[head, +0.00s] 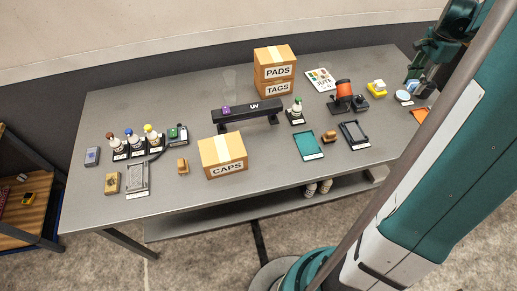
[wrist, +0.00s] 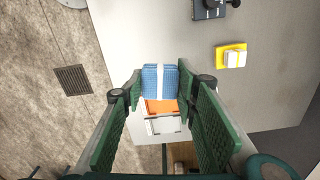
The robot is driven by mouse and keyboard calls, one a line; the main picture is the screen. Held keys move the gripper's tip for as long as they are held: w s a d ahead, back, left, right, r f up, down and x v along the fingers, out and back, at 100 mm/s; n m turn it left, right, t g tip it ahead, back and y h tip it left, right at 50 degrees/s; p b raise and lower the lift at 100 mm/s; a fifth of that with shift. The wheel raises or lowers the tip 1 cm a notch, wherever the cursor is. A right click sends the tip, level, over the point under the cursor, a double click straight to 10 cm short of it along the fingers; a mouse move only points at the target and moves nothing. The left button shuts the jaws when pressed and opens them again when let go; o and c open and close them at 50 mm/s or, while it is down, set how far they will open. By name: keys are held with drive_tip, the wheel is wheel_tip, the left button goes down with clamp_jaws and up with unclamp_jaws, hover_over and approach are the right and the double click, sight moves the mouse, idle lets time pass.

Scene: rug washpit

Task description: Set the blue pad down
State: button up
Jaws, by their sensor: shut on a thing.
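The blue pad (wrist: 160,82) has a pale band around its middle. In the wrist view my gripper (wrist: 159,92) is shut on it, with one green finger at each side. In the head view my gripper (head: 413,78) is at the upper right, over the right end of the table, and the small blue pad (head: 412,84) shows at its fingertips. An orange patch (wrist: 160,106) with a white area shows just past the pad in the wrist view; it is partly hidden by the pad and fingers. I cannot tell the gap beneath the pad.
The grey table (head: 230,105) carries boxes marked PADS (head: 275,70), TAGS and CAPS (head: 222,156). The table's edge and the floor drain (wrist: 73,80) are close by.

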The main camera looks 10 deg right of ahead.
drive_tip(key=w+a+n, duration=0.3)
drive_tip(key=w+a, duration=0.3)
drive_tip(key=a, duration=0.7)
drive_tip(key=w+a+n, duration=0.2)
drive_tip(key=w+a, duration=0.4)
drive_tip(key=a, duration=0.8)
drive_tip(key=w+a+n, duration=0.3)
drive_tip(key=w+a, duration=0.3)
drive_tip(key=a, duration=0.7)
drive_tip(key=a+n+p, duration=0.1)
drive_tip(key=a+n, duration=0.3)
drive_tip(key=a, duration=2.2)
drive_tip(key=s+a+n, duration=0.3)
drive_tip(key=s+a, duration=0.4)
drive_tip(key=a, duration=0.4)
drive_tip(key=s+a+n, duration=0.2)
drive_tip(key=s+a, duration=0.4)
drive_tip(key=a, duration=0.6)
drive_tip(key=s+a+n, duration=0.3)
drive_tip(key=s+a, duration=0.4)
drive_tip(key=a, duration=0.4)
wheel_tip(320, 180, down, 10)
drive_tip(key=shift+w+f+p, duration=0.15)
drive_tip(key=shift+w+p, duration=0.1)
drive_tip(key=shift+p, duration=0.15)
drive_tip(key=shift+f, duration=3.15)
